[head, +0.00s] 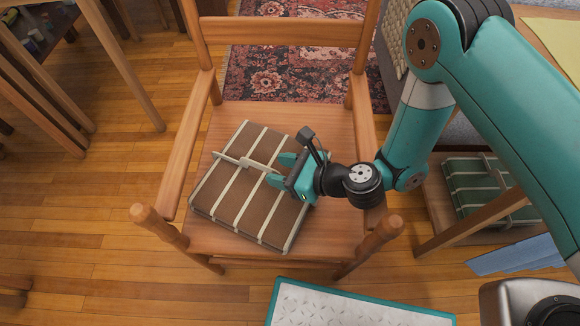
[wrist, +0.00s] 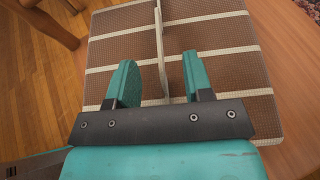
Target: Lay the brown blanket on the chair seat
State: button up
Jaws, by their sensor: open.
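The brown blanket (head: 236,206) is a flat folded square with cream stripes. It lies at an angle on the seat of the wooden chair (head: 323,225), between the two armrests. A raised cream strip stands up along its middle. My gripper (head: 272,170) is over the blanket's right part, its teal fingers pointing left. In the wrist view the fingers (wrist: 160,75) are apart, with the cream strip (wrist: 160,45) of the blanket (wrist: 215,45) between them and a gap on both sides. Part of the blanket's right edge is hidden behind my gripper.
A similar green striped blanket (head: 478,188) lies on a low wooden surface at the right. A patterned red rug (head: 290,68) is behind the chair. A white mat with a teal border (head: 345,308) lies in front. Wooden furniture legs (head: 115,65) stand at the left.

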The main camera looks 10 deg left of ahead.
jog(key=shift+v, duration=1.8)
notch_tip(320, 180, up, 17)
jog(key=d+n+g, duration=0.2)
jog(key=n+g, duration=0.2)
jog(key=n, duration=1.1)
jog(key=s+d+r+n+h, duration=0.2)
jog(key=d+r+n+h, duration=0.1)
jog(key=d, duration=0.3)
jog(key=s+d+r+n+h, duration=0.3)
jog(key=d+r+n, duration=0.2)
jog(key=d, duration=0.2)
jog(key=s+d+r+n+t+h, duration=0.1)
jog(key=s+d+r+n+h, duration=0.2)
jog(key=d, duration=0.3)
jog(key=shift+d+r+n, duration=0.15)
jog(key=shift+r+n, duration=0.55)
jog(key=shift+r, duration=0.1)
